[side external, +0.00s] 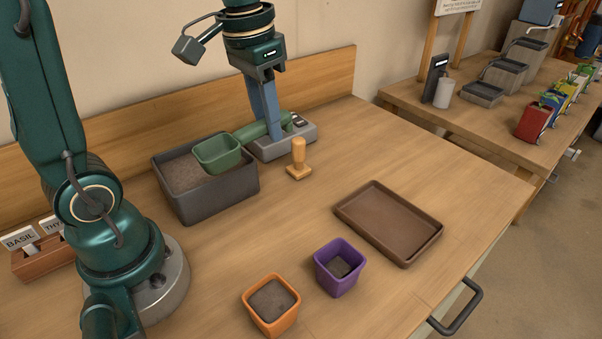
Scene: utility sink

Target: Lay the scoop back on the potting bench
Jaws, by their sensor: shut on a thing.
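The green scoop (218,154) has a square cup and a round handle reaching right. Its cup is over the right rear part of the dark grey soil tub (217,203); I cannot tell whether it touches the soil. My gripper (268,126) comes down from above with bluish fingers and is shut on the scoop's handle. The fingers hide part of the handle. The potting bench (360,150) is a light wooden top with bare wood at the middle and right.
A grey device (303,136) stands just behind the handle. A wooden tamper (298,162) stands in front of it. An orange pot (256,310), a purple pot (326,272), both holding soil, and an empty brown tray (388,222) are nearer. A second bench (500,125) is behind right.

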